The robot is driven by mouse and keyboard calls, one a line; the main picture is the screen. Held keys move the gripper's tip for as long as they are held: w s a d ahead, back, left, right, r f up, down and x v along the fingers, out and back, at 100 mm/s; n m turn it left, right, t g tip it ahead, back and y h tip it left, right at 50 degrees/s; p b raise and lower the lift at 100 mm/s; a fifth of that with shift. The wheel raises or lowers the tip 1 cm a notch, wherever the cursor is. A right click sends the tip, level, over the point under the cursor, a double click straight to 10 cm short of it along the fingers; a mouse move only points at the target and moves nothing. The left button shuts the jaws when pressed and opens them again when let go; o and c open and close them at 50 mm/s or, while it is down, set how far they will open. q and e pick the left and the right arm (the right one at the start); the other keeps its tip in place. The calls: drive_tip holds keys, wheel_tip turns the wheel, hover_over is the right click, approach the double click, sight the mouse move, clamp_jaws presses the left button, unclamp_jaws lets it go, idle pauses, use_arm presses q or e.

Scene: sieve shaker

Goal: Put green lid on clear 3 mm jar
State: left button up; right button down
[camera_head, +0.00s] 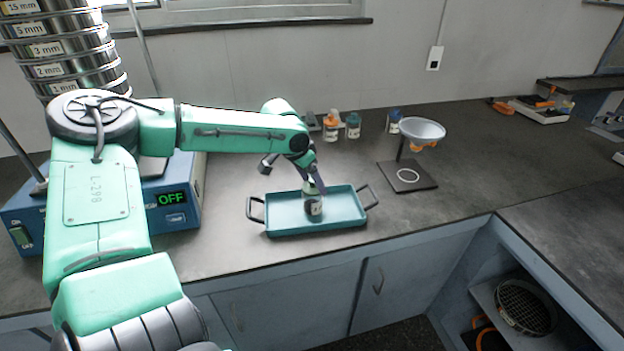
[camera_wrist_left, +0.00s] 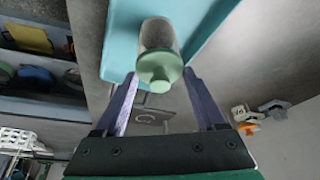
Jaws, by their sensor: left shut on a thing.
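The clear jar (camera_head: 313,206), with a pale label and dark contents, stands upright in the teal tray (camera_head: 343,208). It also shows in the left wrist view (camera_wrist_left: 157,34); its size marking is too small to read. The green lid (camera_wrist_left: 160,72) is at the jar's mouth, lined up with it; I cannot tell whether it is fully seated. My left gripper (camera_head: 314,185) reaches down over the tray and is shut on the lid, with one finger on each side in the left wrist view (camera_wrist_left: 160,78). My right gripper is not in view.
Orange-lidded (camera_head: 330,128), teal-lidded (camera_head: 353,126) and blue-lidded (camera_head: 394,121) jars stand behind the tray. A funnel stand (camera_head: 408,176) with a white bowl (camera_head: 422,130) is to the right. The blue shaker base (camera_head: 178,205), reading OFF, and stacked sieves (camera_head: 65,50) are left.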

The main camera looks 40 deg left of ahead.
use_arm(q)
drive_tip(key=shift+f, duration=0.2)
drive_tip(key=o, duration=1.3)
drive_tip(key=shift+r, duration=0.1)
drive_tip(key=shift+r, duration=0.45)
drive_tip(key=p+v, duration=0.1)
drive_tip(key=v, duration=1.1)
drive_tip(key=shift+r, duration=0.15)
